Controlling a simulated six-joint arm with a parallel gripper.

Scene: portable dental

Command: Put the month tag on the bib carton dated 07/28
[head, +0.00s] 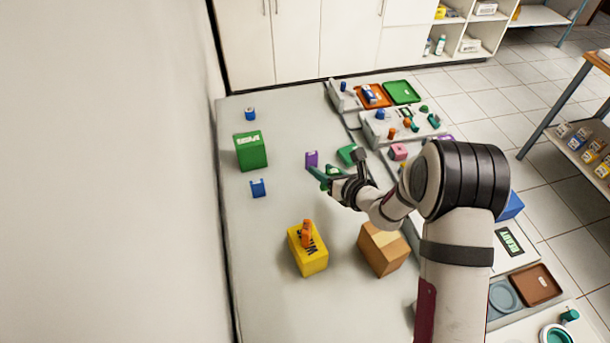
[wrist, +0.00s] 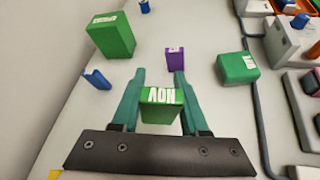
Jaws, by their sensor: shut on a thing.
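My gripper (wrist: 158,75) has teal fingers shut on a small green block (wrist: 161,112), held above the table, with a white label that seems to read NOV, seen upside down. My gripper also shows in the head view (head: 326,176), right of a blue block and just below a purple block. A tall green carton (head: 251,152) with white lettering stands at the left. A yellow carton (head: 308,262) with dark lettering has an orange piece (head: 306,234) on top. A tan carton (head: 382,248) stands right of it. I cannot read a 07/28 date on any carton.
A purple block (head: 311,158), two blue blocks (head: 258,188) (head: 250,114) and a green box (head: 347,154) stand on the table (head: 265,225). Trays and small parts fill the right side. A wall bounds the left. The table between the green and yellow cartons is mostly clear.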

